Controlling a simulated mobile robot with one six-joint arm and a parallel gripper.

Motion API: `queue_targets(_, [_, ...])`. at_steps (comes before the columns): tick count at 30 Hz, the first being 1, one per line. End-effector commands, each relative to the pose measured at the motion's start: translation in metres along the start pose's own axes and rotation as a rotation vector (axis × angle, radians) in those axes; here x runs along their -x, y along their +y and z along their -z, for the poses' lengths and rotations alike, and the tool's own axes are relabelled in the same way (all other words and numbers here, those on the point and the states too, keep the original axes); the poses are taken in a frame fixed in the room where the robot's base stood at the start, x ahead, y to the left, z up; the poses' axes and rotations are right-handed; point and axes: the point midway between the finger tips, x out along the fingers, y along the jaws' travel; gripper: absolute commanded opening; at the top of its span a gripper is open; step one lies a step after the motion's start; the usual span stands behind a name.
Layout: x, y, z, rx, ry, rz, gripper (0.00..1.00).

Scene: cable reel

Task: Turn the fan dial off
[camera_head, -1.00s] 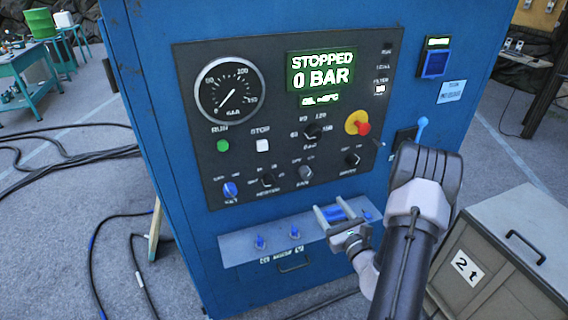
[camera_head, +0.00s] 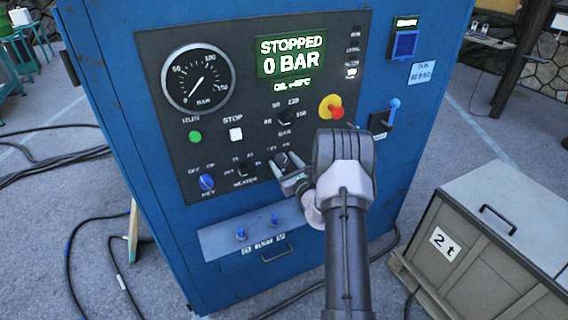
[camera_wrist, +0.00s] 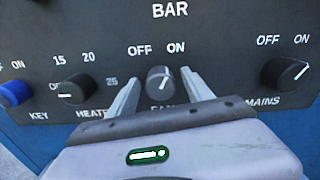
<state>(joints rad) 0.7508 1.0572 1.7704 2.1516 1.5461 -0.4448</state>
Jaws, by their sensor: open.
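The fan dial (camera_wrist: 160,79) is a small grey knob at the centre of the wrist view, below the marks OFF and ON. Its white pointer line leans up and right, toward ON. Its name label below is partly hidden by my gripper. My gripper (camera_wrist: 161,84) is open, one finger left and one right of the dial; I cannot tell whether either touches it. In the head view my gripper (camera_head: 286,172) is at the panel's lower right, with the fan dial (camera_head: 280,159) just at its fingertips.
The heater dial (camera_wrist: 76,89) and blue key switch (camera_wrist: 14,93) are to the left, the mains dial (camera_wrist: 285,74) to the right. A red emergency button (camera_head: 337,112) is above right. The display (camera_head: 291,55) reads STOPPED, 0 BAR. A crate (camera_head: 480,240) stands at the right.

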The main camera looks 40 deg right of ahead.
Motion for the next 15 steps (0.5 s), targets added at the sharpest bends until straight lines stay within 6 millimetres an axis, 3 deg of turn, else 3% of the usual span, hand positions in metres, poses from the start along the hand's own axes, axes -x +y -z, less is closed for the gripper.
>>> queue_targets(1, [0.0001, 0.0000, -0.0001, 0.000, 0.000, 0.000, 0.59])
queue_targets(10, [0.0004, 0.0000, 0.0000, 0.000, 0.000, 0.000, 0.00])
queue_targets(15, [0.0005, 0.0001, 0.0003, 0.008, 0.000, 0.000, 0.00])
